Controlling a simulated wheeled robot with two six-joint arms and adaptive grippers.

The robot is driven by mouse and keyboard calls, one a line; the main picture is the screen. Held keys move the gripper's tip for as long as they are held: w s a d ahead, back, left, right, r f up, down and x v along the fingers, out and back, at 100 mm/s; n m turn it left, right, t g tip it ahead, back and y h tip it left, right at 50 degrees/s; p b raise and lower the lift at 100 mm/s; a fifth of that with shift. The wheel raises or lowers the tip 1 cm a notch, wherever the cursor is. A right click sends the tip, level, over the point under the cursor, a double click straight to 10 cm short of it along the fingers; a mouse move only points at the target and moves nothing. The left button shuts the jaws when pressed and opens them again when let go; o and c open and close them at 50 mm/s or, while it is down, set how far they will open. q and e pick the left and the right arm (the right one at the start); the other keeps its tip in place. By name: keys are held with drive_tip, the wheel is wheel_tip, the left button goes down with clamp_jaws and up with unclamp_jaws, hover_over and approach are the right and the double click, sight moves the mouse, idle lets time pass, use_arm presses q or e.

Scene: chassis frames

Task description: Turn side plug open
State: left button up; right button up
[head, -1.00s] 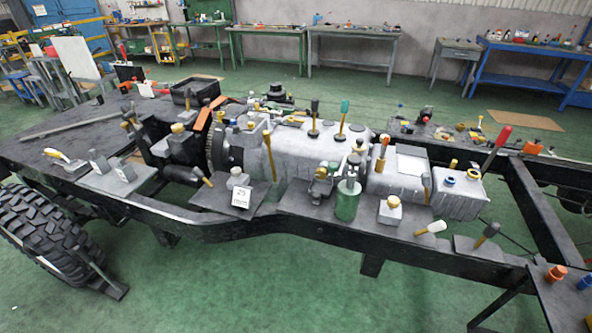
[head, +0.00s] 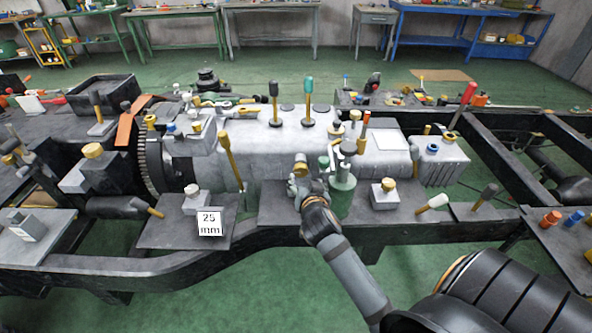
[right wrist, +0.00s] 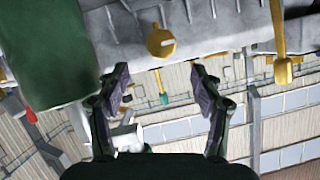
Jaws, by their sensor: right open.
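A round brass-yellow plug (right wrist: 161,42) with a pale mark across its face shows on the grey housing in the right wrist view. My right gripper (right wrist: 160,88) is open in that view, its two fingers apart with nothing held between them. The plug appears between and beyond the fingertips; I cannot tell whether they touch it. In the head view my right gripper (head: 300,183) is in front of the near side of the long grey housing (head: 290,135), and the plug there is mostly hidden by it. My left gripper is not in view.
A green cylinder (head: 342,197) stands close on the right of the gripper; it also fills the upper left of the wrist view (right wrist: 45,50). A brass lever (head: 229,160) and a block with a "25 mm" card (head: 209,223) are to the left.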

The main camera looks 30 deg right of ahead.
sight(301, 172)
drive_tip(key=x, duration=0.9)
drive_tip(key=shift+w+f, duration=0.15)
drive_tip(key=shift+f, duration=0.05)
drive_tip(key=shift+w+d+f, duration=0.2)
drive_tip(key=shift+w+f, duration=0.05)
drive_tip(key=shift+w, duration=0.2)
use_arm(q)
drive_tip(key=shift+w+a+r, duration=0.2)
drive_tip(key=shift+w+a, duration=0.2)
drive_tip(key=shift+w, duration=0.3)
use_arm(e)
drive_tip(key=c, duration=1.2)
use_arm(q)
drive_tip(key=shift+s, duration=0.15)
use_arm(e)
drive_tip(key=shift+o, duration=0.2)
